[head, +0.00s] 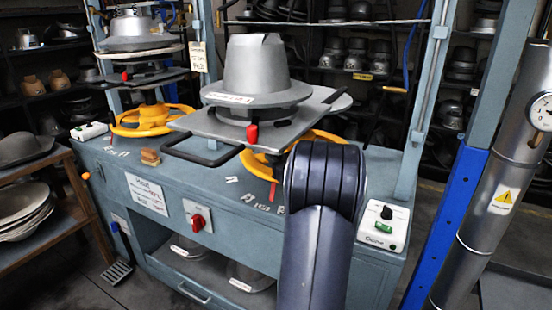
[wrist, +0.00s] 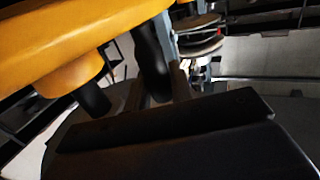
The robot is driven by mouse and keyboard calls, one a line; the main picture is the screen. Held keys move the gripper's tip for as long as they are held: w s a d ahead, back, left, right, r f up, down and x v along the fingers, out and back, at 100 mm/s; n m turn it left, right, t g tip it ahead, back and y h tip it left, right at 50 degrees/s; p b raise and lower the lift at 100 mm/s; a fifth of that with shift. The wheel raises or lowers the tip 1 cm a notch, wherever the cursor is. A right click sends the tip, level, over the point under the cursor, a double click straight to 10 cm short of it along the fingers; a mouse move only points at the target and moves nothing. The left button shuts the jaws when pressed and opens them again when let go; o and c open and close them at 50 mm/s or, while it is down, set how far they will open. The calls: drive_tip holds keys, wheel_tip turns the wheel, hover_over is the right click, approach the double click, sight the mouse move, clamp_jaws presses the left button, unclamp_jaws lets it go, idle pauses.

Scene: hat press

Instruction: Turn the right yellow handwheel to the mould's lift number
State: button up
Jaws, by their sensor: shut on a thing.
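The right yellow handwheel (head: 258,165) lies flat under the right press plate, partly hidden by the plate and my arm. In the wrist view its yellow rim (wrist: 70,45) fills the upper left, close up. My gripper (wrist: 158,90) is shut on a black peg handle (wrist: 152,62) that hangs below the rim. In the head view my gripper is hidden behind my arm. The grey hat-shaped mould (head: 255,65) stands on the right plate. It carries a small label (head: 229,98), too small to read. Pale marks (head: 262,205) on the bench by the wheel are also unreadable.
The left yellow handwheel (head: 150,122) sits under the left press. A red switch (head: 198,221) is on the bench front, and a control box (head: 382,227) stands at the bench's right end. A blue post (head: 447,225) and gauge column (head: 490,190) stand close on the right.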

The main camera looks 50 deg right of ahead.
clamp_jaws()
drive_tip(key=b, duration=0.3)
drive_tip(key=shift+s+d+f, duration=0.2)
drive_tip(key=shift+s+f, duration=0.15)
drive_tip(key=shift+s, duration=0.05)
drive_tip(key=s+b, duration=0.1)
drive_tip(key=b, duration=0.1)
drive_tip(key=s+d+b, duration=0.1)
drive_tip(key=b, duration=0.1)
drive_tip(key=shift+s+d+r+b, duration=0.2)
drive_tip(key=shift+s+r+b, duration=0.15)
drive_tip(key=shift+b, duration=0.25)
drive_tip(key=o, duration=0.7)
unclamp_jaws()
drive_tip(key=shift+s, duration=0.1)
drive_tip(key=shift+o, duration=0.2)
